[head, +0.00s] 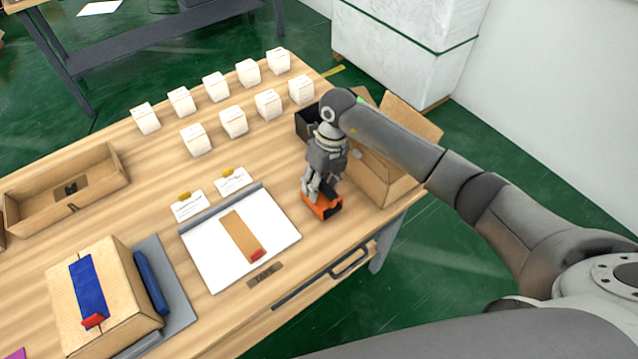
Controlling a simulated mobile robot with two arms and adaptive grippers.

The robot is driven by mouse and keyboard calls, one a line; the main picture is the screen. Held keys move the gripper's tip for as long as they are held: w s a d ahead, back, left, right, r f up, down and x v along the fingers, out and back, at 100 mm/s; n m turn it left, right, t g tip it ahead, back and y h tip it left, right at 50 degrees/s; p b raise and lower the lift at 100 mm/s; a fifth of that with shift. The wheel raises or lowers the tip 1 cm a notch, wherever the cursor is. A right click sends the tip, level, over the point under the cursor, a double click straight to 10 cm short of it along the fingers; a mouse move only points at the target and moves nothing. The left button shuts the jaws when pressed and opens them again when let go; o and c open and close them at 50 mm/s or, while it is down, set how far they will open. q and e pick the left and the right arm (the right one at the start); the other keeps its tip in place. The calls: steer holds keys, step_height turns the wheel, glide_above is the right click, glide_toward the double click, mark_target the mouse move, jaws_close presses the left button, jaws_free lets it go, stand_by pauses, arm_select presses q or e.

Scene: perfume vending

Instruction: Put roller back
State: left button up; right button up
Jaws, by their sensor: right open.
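My right gripper (314,190) points down at the right front part of the table, its fingers open. An orange and black item (323,206), which may be the roller or its holder, sits on the table right under the fingertips. The gripper partly hides it, and I cannot tell whether the fingers touch it. A dark blue elongated piece (151,283) leans beside a cardboard box at the left; I cannot tell if it is a roller. My left gripper is out of view.
A white board (205,262) with a brown strip lies left of the gripper. The cardboard box (125,292) bears a blue strip. Several white boxes (233,121) stand at the back. An open carton (400,150) and a black box (307,122) are near the right edge.

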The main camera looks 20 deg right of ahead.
steer(key=shift+r+p, duration=0.35)
steer(key=shift+r, duration=0.15)
step_height(320, 180, up, 12)
steer(key=d+b, duration=0.2)
steer(key=shift+w, duration=0.45)
